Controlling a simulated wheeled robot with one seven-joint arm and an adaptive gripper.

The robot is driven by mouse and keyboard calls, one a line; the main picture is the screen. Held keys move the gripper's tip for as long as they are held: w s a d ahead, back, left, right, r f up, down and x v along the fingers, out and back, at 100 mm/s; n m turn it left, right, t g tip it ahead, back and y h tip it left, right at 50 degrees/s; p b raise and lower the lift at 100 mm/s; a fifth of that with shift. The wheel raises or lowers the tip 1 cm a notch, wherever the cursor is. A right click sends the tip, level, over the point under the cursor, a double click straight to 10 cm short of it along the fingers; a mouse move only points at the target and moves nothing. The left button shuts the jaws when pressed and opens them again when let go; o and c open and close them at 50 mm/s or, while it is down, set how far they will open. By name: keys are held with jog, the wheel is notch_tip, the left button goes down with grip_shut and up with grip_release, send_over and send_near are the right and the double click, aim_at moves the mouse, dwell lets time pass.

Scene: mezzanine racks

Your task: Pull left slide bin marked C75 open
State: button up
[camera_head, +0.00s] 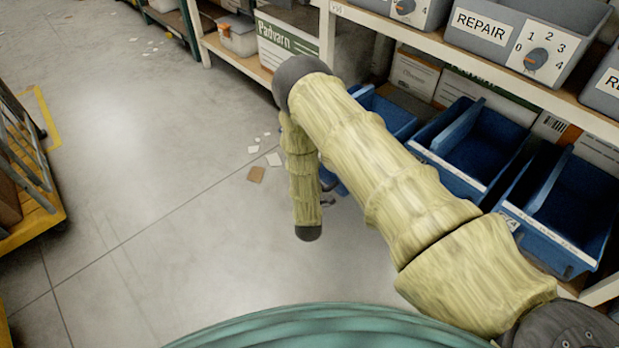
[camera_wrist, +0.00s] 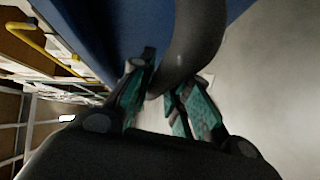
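Three blue slide bins sit on the lower rack level in the head view. The left bin (camera_head: 388,112) is partly covered by my arm, and its front and any C75 mark are hidden. A small blue piece shows past my arm's lower side. My gripper (camera_head: 328,192) is mostly hidden behind my arm there. In the wrist view my gripper (camera_wrist: 158,98) has its two teal fingers apart, beside a blue bin wall (camera_wrist: 105,35). A dark curved piece (camera_wrist: 195,45) reaches down between the fingertips. I cannot tell whether the fingers touch it.
The middle bin (camera_head: 478,150) and right bin (camera_head: 575,210) stand beside the left one. Grey REPAIR bins (camera_head: 520,35) stand on the shelf above. A yellow-edged cart (camera_head: 35,225) is at the left. The floor between is clear except for paper scraps (camera_head: 257,174).

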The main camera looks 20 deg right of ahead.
jog(key=o, duration=0.4)
jog(key=shift+c, duration=0.2)
jog(key=v, duration=1.2)
